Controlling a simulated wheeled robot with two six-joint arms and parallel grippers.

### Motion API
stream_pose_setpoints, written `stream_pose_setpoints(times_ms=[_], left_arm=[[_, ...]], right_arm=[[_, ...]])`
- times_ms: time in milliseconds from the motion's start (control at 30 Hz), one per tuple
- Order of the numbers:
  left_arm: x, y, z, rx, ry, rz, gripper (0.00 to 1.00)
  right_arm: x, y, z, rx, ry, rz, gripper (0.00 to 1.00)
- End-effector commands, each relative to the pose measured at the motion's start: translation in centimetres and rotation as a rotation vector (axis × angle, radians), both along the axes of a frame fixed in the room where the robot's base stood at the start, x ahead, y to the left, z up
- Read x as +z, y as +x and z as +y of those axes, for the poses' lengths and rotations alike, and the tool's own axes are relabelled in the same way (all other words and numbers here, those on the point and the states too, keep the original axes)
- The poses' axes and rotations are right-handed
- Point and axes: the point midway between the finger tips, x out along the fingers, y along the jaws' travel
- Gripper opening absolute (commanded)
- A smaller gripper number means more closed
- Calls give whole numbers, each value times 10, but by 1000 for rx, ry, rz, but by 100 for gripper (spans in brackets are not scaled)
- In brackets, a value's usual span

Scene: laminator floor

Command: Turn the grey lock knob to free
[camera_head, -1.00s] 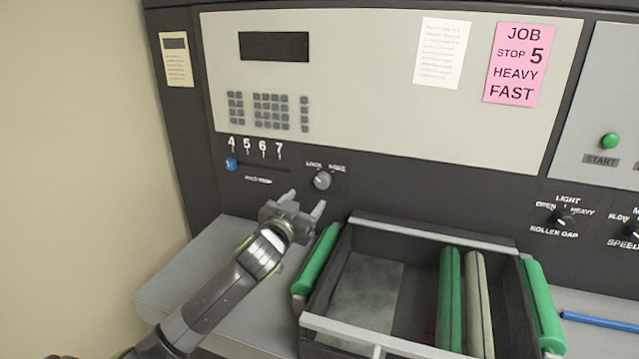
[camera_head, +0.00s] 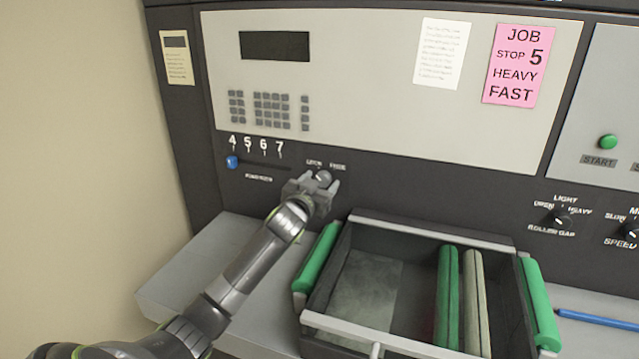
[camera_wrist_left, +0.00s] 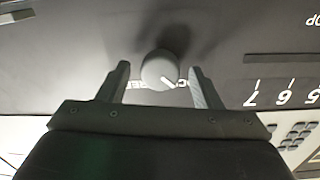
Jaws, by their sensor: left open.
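The grey lock knob (camera_head: 323,176) sits on the dark lower panel, below small LOCK and FREE labels. It also shows in the left wrist view (camera_wrist_left: 159,68), where its white pointer line slants toward the LOCK label. My left gripper (camera_head: 319,184) is at the knob, coming from the lower left. In the left wrist view its open fingers (camera_wrist_left: 160,80) stand one on each side of the knob, with a gap visible on both sides. My right gripper is not in view.
A blue slider knob (camera_head: 232,162) sits at 4 on the 4-to-7 scale, left of the lock knob. A dark tray (camera_head: 410,342) with green side handles and rollers stands below right. A pink job card (camera_head: 516,65) reads stop 5, heavy, fast. A roller gap knob (camera_head: 561,218) is right.

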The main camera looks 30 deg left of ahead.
Motion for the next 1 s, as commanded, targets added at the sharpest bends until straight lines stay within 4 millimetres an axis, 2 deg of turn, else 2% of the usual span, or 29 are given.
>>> stream_pose_setpoints(times_ms=[133,467,767,1000], left_arm=[[0,0,0,0,0,0,57],[0,0,0,0,0,0,15],[1,0,0,-1,37,10,15],[3,0,-1,-1,169,42,15]], right_arm=[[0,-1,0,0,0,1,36],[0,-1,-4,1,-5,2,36],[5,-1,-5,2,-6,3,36],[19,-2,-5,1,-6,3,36]])
